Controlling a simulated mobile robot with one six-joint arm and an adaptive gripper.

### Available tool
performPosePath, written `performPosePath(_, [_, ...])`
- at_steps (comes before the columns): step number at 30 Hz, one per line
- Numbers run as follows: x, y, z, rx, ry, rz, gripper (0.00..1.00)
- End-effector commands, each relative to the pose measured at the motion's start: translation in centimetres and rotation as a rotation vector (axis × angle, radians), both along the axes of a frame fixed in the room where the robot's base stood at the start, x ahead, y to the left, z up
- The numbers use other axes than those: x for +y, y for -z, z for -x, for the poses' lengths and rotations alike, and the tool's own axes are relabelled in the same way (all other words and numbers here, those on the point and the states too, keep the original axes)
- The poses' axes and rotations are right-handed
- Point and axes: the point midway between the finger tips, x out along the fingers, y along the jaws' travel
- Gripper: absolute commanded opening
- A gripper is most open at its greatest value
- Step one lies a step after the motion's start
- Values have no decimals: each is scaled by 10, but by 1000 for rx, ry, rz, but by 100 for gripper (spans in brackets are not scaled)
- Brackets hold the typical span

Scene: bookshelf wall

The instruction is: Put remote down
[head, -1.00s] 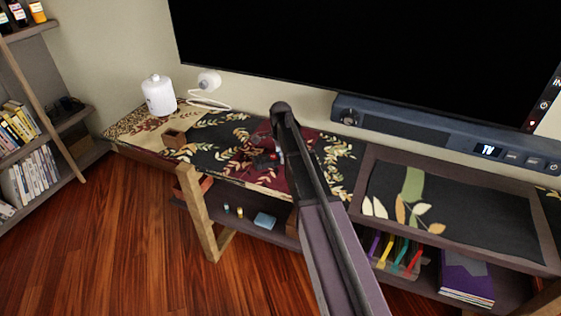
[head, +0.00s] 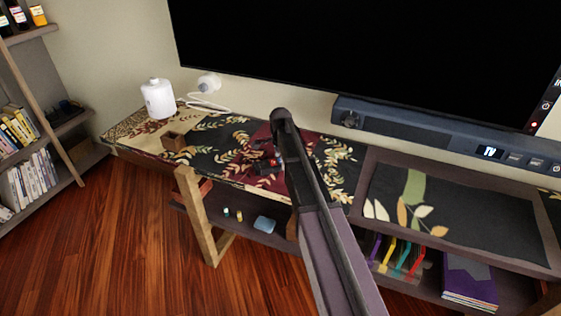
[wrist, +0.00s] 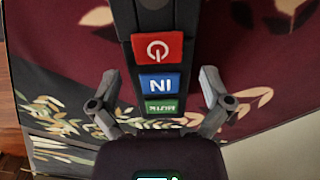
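The remote (wrist: 158,85) is dark, with red, blue and green buttons, and fills the middle of the wrist view. My gripper (wrist: 159,77) is open, with one finger on each side of the remote and a gap showing on both sides. In the head view my arm hides most of the gripper, and a small dark and red shape shows beside it over the patterned runner (head: 210,139). The remote appears to lie on or just above the maroon cloth; contact is hard to tell.
A soundbar (head: 420,133) runs below the large TV (head: 370,50). A dark raised tray (head: 360,183) is to the right.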

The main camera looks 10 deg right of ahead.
Motion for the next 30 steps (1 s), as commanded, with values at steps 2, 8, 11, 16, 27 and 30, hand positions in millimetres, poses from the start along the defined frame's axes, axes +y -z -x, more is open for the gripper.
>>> performPosePath(2, [0, 0, 0, 0, 0, 0, 100])
performPosePath(8, [0, 0, 0, 0, 0, 0, 100])
performPosePath(11, [0, -2, 0, 0, 0, 0, 100])
performPosePath(16, [0, -8, 0, 0, 0, 0, 100])
performPosePath(27, [0, -36, 0, 0, 0, 0, 100])
performPosePath(30, [0, -45, 0, 0, 0, 0, 100])
